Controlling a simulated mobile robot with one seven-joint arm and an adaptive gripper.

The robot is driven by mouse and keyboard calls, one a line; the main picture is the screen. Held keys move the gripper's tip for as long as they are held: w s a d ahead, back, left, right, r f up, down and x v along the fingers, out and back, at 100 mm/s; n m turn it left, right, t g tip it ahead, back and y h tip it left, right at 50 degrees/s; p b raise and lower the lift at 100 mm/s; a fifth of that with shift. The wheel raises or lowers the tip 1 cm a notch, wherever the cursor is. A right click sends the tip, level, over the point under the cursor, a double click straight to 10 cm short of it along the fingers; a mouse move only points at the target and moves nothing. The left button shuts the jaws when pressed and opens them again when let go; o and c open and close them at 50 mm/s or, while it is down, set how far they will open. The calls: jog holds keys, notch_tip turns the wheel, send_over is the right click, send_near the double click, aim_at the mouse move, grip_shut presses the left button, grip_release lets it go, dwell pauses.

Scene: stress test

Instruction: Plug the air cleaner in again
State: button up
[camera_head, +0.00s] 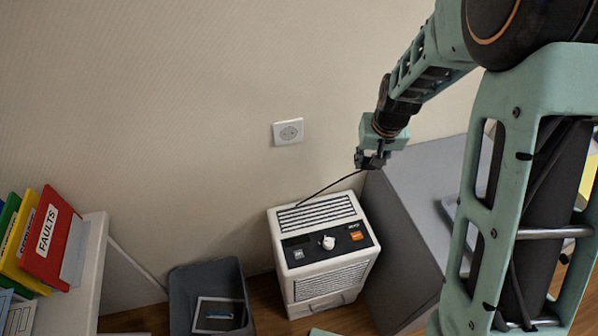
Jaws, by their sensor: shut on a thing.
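The air cleaner (324,273) is a white box with top and front grilles, a black control panel and a white knob. It stands on the floor by the wall. A white wall socket (288,131) is above it, with nothing plugged in. A black cord (328,187) runs from the top of the air cleaner up to my gripper (369,163). My gripper is shut on the plug end of the cord, right of and a little below the socket, apart from it. The plug itself is mostly hidden by the fingers.
A grey cabinet (408,215) stands right of the air cleaner, below my gripper. A dark bin (187,285) is on the left. A white shelf unit (92,262) with coloured binders (50,238) is at far left. The wall around the socket is clear.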

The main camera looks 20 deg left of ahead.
jog(key=s+a+n+t+y+b, duration=0.2)
jog(key=a+t+y+b, duration=0.1)
jog(key=a+b, duration=0.3)
jog(key=s+a+n+t+y+b, duration=0.1)
jog(key=a+t+b, duration=0.4)
jog(key=a, duration=0.6)
jog(key=shift+s+a+r+n+y+b, duration=0.15)
jog(key=shift+s+r+n+y+b, duration=0.2)
jog(key=shift+s+y+b, duration=0.7)
jog(key=shift+w+f+p, duration=0.1)
jog(key=shift+w+p, duration=0.15)
jog(key=shift+p, duration=0.05)
jog(key=shift+w+a, duration=0.5)
jog(key=shift+w, duration=0.3)
jog(key=shift+w+a, duration=0.5)
jog(key=shift+w, duration=0.3)
jog(key=shift+w+a, duration=0.5)
jog(key=shift+w, duration=0.3)
jog(key=shift+b, duration=0.8)
jog(key=shift+w+a, duration=0.25)
jog(key=shift+w, duration=0.2)
